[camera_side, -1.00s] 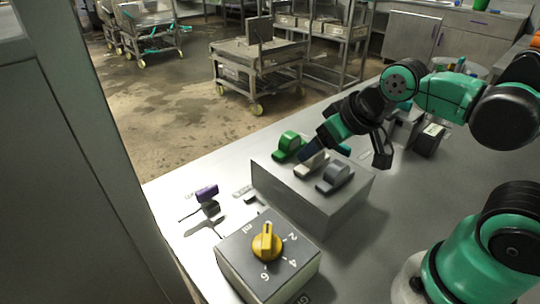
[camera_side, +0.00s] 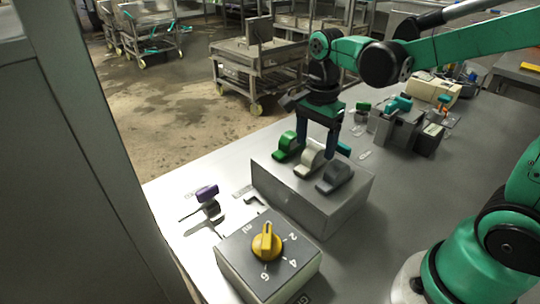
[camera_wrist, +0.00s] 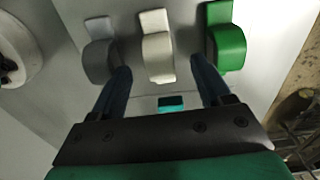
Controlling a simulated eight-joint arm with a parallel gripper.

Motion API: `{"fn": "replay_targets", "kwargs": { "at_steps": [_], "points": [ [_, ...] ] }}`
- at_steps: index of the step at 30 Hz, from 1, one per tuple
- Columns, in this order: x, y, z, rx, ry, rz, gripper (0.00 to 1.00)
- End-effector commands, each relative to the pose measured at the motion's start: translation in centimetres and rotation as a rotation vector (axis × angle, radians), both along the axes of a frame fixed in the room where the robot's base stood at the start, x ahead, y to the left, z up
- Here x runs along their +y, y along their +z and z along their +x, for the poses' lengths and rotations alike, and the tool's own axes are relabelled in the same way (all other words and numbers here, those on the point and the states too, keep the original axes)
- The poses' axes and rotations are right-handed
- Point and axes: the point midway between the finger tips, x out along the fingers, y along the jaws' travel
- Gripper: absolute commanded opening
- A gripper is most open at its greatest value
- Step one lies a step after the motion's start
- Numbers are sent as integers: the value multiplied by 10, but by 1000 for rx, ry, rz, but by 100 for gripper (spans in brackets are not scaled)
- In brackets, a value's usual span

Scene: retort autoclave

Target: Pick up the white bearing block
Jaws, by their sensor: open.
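The white bearing block (camera_side: 309,158) stands on top of a grey metal box (camera_side: 303,201), between a green block (camera_side: 286,147) and a dark grey block (camera_side: 335,177). In the wrist view the white block (camera_wrist: 157,47) lies ahead of my gripper, between the lines of its two fingers. My gripper (camera_side: 318,150) points down at the white block in the side view. Its blue fingers (camera_wrist: 162,72) are open and apart, with nothing held. I cannot tell whether the fingers touch any block.
The green block (camera_wrist: 226,42) and the grey block (camera_wrist: 98,50) stand close on either side of the fingers. A teal piece (camera_wrist: 171,103) shows near the gripper. A box with a yellow knob (camera_side: 267,243) and a purple-handled part (camera_side: 207,194) are nearby.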

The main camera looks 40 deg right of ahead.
Motion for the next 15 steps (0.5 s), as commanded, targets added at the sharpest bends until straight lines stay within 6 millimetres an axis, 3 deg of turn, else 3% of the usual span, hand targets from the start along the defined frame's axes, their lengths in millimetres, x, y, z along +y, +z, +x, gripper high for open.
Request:
{"fn": "replay_targets", "kwargs": {
  "at_steps": [6,15],
  "points": [
    [0,-20,0,-2,1,-1,71],
    [0,-24,0,-2,2,-1,71]
  ]
}}
